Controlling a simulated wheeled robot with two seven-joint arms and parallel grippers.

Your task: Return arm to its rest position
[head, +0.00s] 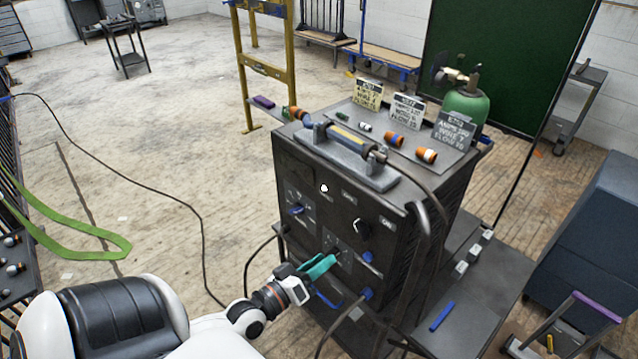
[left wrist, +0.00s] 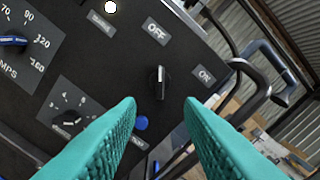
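My left gripper (head: 325,265) reaches in from the lower left in the head view, its teal fingers in front of the lower front panel of a black welding machine (head: 300,240). In the left wrist view the two teal fingers (left wrist: 160,108) are spread apart with nothing between them. My right gripper is not in view.
Blue-handled dials (left wrist: 14,40) and a blue plug (head: 366,293) with cables stick out of the machine's front. A curved handle (head: 418,235) stands at its right corner. A green gas cylinder (head: 466,106) stands behind. Open floor (head: 150,150) lies to the left, crossed by a cable.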

